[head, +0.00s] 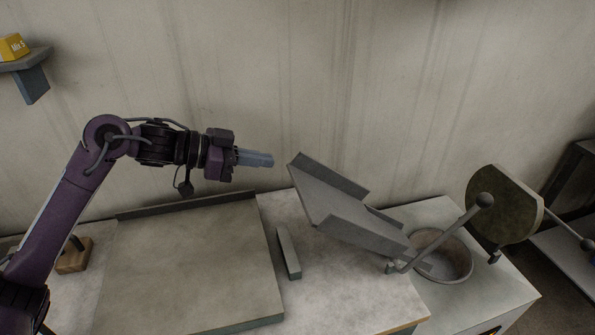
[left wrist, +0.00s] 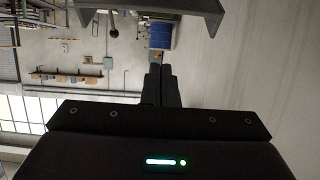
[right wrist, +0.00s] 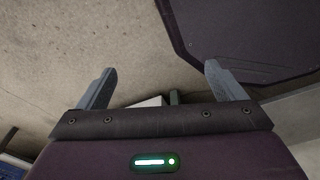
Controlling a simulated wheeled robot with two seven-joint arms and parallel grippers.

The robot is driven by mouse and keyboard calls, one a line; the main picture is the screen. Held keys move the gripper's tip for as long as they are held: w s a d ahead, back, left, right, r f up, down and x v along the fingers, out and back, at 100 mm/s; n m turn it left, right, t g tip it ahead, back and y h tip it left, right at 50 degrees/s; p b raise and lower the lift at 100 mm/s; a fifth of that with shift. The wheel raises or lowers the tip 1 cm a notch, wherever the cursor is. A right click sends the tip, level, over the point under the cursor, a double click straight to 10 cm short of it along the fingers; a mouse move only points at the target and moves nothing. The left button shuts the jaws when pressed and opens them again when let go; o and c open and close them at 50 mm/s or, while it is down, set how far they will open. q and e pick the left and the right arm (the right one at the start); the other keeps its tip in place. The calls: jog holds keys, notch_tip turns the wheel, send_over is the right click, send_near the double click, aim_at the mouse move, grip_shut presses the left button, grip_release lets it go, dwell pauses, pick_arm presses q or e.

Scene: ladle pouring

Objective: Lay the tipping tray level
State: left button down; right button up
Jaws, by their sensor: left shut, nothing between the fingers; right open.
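The tipping tray (head: 335,203) is a grey, open trough with raised side walls. It stands tilted, its left end high and its right end low beside a round metal bowl (head: 462,262). My left gripper (head: 262,158) is shut and empty, level in the air just left of the tray's raised end and apart from it. In the left wrist view its closed fingers (left wrist: 160,84) point toward a grey edge at the top, which looks like the tray's end. My right gripper (right wrist: 158,82) is open and empty in the right wrist view; it is outside the head view.
A lever with a ball knob (head: 484,201) rises beside the bowl, with a dark rounded plate (head: 507,205) to its right. A flat grey board (head: 190,262) and a narrow grey bar (head: 289,254) lie left of the tray. A wall stands close behind.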

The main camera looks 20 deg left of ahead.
pick_arm(q)
jog(key=p, duration=0.4)
send_over(293, 180)
jog(key=d, duration=0.3)
jog(key=f, duration=0.3)
jog(key=shift+s, duration=0.3)
jog(key=a+f, duration=0.1)
jog(key=s+f, duration=0.1)
jog(key=shift+a+f+p, duration=0.35)
jog(key=shift+f, duration=0.05)
jog(key=shift+s+a+f, duration=0.25)
jog(key=shift+a+f, duration=0.05)
pick_arm(e)
jog(key=r, duration=0.1)
jog(key=s+r, duration=0.1)
jog(key=r, duration=0.2)
jog(key=shift+s+r, duration=0.25)
jog(key=shift+r, duration=0.1)
pick_arm(q)
jog(key=shift+w+d, duration=0.1)
jog(key=shift+f, duration=0.1)
